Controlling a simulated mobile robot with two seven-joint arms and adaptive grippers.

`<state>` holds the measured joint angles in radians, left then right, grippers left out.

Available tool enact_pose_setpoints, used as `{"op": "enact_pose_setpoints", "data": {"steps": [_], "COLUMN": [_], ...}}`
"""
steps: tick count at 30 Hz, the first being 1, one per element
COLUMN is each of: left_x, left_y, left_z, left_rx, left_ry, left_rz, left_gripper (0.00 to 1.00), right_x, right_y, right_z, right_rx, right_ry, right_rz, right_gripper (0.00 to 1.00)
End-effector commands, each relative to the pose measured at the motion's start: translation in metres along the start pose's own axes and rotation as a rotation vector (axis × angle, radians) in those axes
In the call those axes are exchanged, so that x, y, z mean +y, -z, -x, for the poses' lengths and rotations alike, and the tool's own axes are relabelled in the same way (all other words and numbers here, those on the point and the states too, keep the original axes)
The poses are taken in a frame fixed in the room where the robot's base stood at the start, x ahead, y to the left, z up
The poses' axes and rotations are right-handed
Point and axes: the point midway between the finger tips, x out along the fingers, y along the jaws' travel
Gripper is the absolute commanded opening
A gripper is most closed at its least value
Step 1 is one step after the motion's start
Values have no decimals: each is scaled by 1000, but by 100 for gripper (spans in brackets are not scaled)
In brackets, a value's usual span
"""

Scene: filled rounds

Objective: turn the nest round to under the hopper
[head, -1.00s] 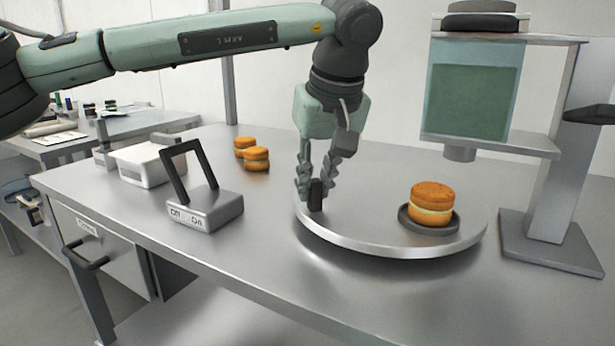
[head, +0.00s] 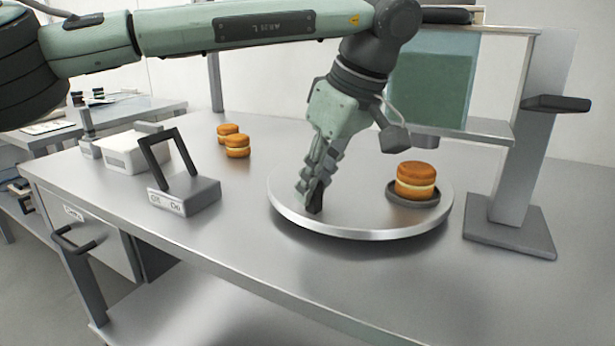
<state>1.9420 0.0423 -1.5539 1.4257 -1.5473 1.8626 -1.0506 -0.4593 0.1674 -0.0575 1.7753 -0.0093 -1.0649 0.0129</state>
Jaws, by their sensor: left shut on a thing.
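The nest (head: 402,202) is a dark shallow dish near the right edge of a round metal turntable (head: 370,236). A filled round (head: 416,174), two orange-brown halves with a cream layer, sits in it. My left gripper (head: 313,192) is shut on a small dark peg (head: 315,206) near the turntable's front-left edge. The hopper (head: 435,90), a clear box with green contents, hangs from a stand behind and above the nest. The nest looks nearer to me than the outlet. My right gripper is not in view.
The hopper's metal stand (head: 515,190) rises right of the turntable. A grey device with an upright dark frame (head: 185,196) stands left. Two more filled rounds (head: 237,146) lie behind it, near a white box (head: 130,152). The table front is clear.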

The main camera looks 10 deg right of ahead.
Motion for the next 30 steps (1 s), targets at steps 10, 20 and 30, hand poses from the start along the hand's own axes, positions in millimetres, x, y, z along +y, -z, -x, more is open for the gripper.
{"op": "enact_pose_setpoints", "data": {"steps": [10, 20, 30], "left_x": [1, 2, 2], "left_y": [-6, -7, -7], "left_z": [3, 4, 4], "left_rx": [0, 0, -1], "left_ry": [32, 40, 40], "left_rz": [82, 102, 102], "left_gripper": [0, 0, 22], "right_x": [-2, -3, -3], "right_y": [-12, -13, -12], "right_z": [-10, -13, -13], "right_rx": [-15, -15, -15], "right_ry": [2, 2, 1], "right_rz": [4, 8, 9], "right_gripper": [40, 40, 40]}}
